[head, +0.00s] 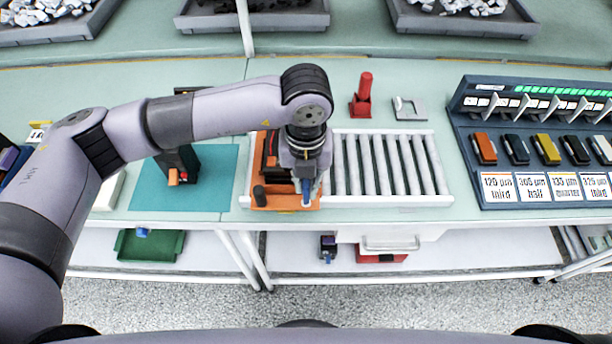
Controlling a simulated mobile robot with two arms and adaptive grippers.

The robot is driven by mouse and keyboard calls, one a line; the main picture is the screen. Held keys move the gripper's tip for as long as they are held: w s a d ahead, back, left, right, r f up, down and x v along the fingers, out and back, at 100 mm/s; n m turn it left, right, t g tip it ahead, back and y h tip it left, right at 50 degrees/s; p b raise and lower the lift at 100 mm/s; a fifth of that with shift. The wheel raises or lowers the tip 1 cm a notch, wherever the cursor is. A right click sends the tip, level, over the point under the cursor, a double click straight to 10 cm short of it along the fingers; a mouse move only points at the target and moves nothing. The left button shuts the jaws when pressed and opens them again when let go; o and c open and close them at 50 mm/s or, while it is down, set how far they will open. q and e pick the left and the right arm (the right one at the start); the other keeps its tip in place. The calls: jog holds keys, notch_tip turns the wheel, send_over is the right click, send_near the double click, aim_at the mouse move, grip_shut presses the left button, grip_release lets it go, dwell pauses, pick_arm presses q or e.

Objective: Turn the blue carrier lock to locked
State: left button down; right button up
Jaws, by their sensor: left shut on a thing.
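The orange carrier (284,201) sits at the left end of the roller track, with a dark block standing on it. The blue carrier lock (306,192) shows as a narrow blue piece at the carrier's right front. My left gripper (306,178) points down over it from above and is shut on it; the gripper hides most of the lock, so I cannot tell its exact angle. A black knob (259,192) stands at the carrier's left front. My right gripper is not in view.
The roller track (390,165) is bare to the right. A red clamp-like piece (363,97) and a grey bracket (408,108) stand behind it. A teal mat (215,197) with a dark device lies left. A rack of coloured blocks (468,170) stands right.

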pick_arm(q)
jog(key=shift+f+m+b, duration=0.15)
jog(key=shift+m+b, duration=0.25)
jog(key=shift+b, duration=0.25)
jog(key=shift+m+b, duration=0.4)
